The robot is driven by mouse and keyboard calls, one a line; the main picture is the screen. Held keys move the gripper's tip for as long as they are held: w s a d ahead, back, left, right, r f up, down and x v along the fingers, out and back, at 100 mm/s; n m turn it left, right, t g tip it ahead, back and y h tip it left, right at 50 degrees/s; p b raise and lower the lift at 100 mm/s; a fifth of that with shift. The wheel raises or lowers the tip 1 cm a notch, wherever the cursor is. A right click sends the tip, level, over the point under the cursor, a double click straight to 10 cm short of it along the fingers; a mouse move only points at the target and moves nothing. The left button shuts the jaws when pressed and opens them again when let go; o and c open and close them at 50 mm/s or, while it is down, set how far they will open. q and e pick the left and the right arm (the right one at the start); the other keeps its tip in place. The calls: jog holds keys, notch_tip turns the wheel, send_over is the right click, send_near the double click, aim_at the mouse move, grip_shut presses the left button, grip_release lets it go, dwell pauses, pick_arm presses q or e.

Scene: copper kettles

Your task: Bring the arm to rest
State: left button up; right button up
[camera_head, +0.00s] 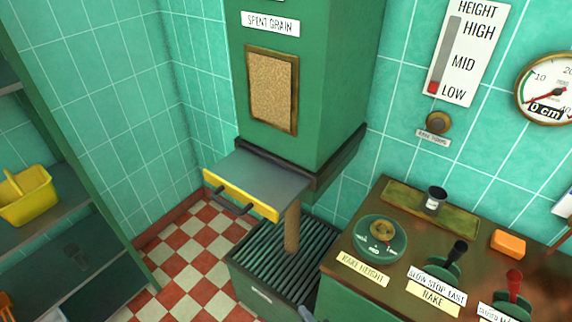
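Neither of my grippers can be made out in the head view. A small grey-blue piece shows at the bottom edge, beside the slatted bin, too cut off to identify. The green spent grain tower (335,90) stands in the middle with a grain window (271,90). Its grey flap with a yellow front edge (240,195) and dark handle sticks out below. A brown column (292,228) shows between the flap and the dark slatted bin (262,262); I cannot tell if it is falling grain or a solid post.
The brown console (400,283) at right carries a rake height knob (382,230), a black rake lever (457,252), a red lever (514,283), a dark cup (435,198) and an orange block (508,244). The height gauge (449,60) marks low. A yellow basket (25,195) sits on left shelves.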

jog(key=s+d+f+m+g+h, duration=0.1)
jog(key=s+d+f+m+g, duration=0.2)
jog(key=f, duration=0.4)
jog(key=s+d+f+m+g+h+b, duration=0.1)
jog(key=s+d+f+m+h, duration=0.15)
jog(key=s+d+f, duration=0.35)
jog(key=s+d+f+m+g+h, duration=0.1)
jog(key=s+d+f+m+g, duration=0.2)
jog(key=f, duration=0.6)
jog(key=s+d+f+m+g, duration=0.2)
jog(key=s+d+f+m, duration=0.1)
jog(key=s, duration=0.5)
jog(key=s+d+f+m+g+h, duration=0.1)
jog(key=s+d+f+m+g, duration=0.1)
jog(key=s+f+m, duration=0.3)
jog(key=s+d, duration=0.1)
jog(key=s, duration=0.1)
jog(key=shift+s+d+f+m+b, duration=0.15)
jog(key=shift+s+f+m+b, duration=0.2)
jog(key=shift+h, duration=0.25)
